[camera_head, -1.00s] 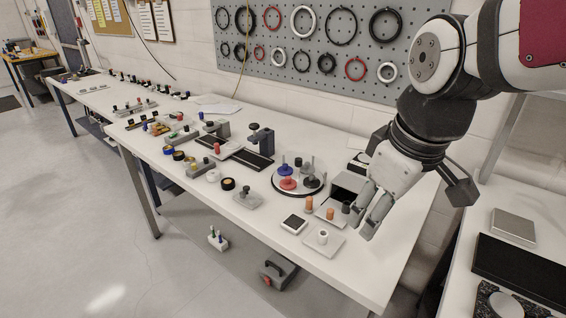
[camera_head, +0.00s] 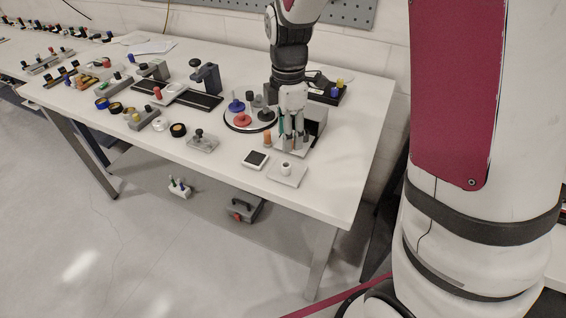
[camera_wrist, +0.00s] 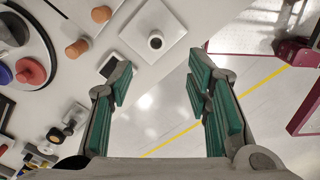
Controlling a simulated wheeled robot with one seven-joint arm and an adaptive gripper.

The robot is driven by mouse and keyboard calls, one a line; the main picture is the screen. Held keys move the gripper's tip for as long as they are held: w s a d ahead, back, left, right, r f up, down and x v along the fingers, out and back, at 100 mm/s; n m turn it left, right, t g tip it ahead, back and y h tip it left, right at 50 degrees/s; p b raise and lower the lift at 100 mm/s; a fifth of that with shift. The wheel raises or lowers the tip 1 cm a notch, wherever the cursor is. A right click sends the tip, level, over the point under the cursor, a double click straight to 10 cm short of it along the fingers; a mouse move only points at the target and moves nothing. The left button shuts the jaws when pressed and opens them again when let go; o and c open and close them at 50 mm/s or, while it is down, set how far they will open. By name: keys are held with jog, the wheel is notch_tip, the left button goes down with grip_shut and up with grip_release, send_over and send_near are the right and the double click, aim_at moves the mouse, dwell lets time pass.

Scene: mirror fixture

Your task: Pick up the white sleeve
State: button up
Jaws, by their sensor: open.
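The white sleeve (camera_head: 286,168) is a short upright white cylinder with a dark hole in its top. It stands on a white square plate (camera_head: 297,179) near the table's front edge. In the wrist view the sleeve (camera_wrist: 156,40) and its plate (camera_wrist: 137,31) show at top centre, just beyond the fingertips. My gripper (camera_head: 294,147) appears just behind and above the sleeve in the head view, pointing down. In the wrist view my gripper (camera_wrist: 162,80) has its green-padded fingers wide apart with nothing between them. The sleeve is not between the fingers.
Orange cylinders (camera_wrist: 77,48) stand left of the plate in the wrist view. A dark-topped square pad (camera_head: 255,159) lies beside the plate. The table front right of the plate is clear.

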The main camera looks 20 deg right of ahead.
send_over(286, 165)
jog(key=s, duration=0.2)
jog(key=f, duration=0.6)
jog(key=shift+w+a+f, duration=0.15)
jog(key=shift+w+f, duration=0.05)
jog(key=shift+f, duration=0.2)
jog(key=shift+w+f+p, duration=0.15)
jog(key=shift+f, duration=1.1)
jog(key=shift+w+f+p, duration=0.15)
jog(key=shift+f, duration=1.1)
jog(key=c, duration=0.8)
